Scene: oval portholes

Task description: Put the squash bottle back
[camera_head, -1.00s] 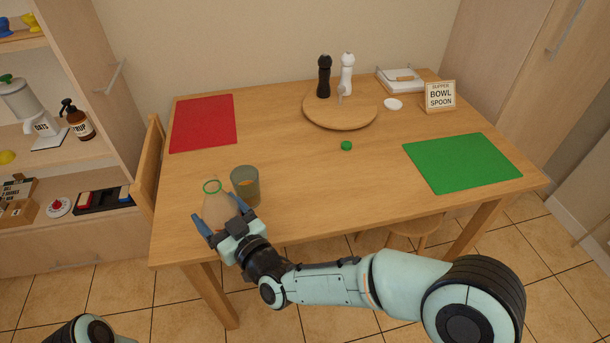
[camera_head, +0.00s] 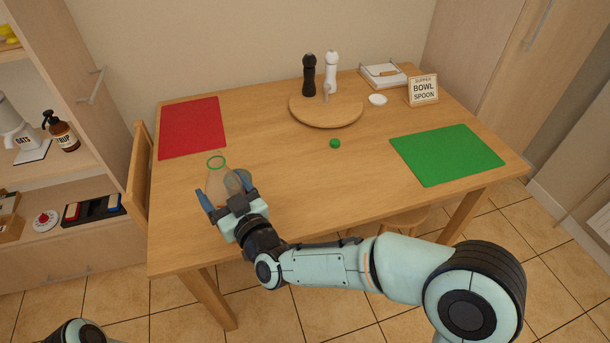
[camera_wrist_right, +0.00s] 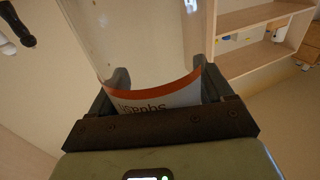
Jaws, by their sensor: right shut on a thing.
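The squash bottle (camera_head: 217,190) is clear, with a green ring at its open neck, and stands roughly upright over the table's near left part. My right gripper (camera_head: 227,200) is shut on it. In the right wrist view the bottle (camera_wrist_right: 135,45) sits between the fingers, its white label with an orange band partly hidden by the gripper. I cannot tell for sure how far its base is off the table. A small green cap (camera_head: 335,143) lies mid-table. My left gripper is out of view.
A red mat (camera_head: 193,127), a green mat (camera_head: 446,153) and a round board (camera_head: 326,112) with two mills lie on the table. Shelves (camera_head: 85,165) with jars stand left, beyond a chair (camera_head: 140,175).

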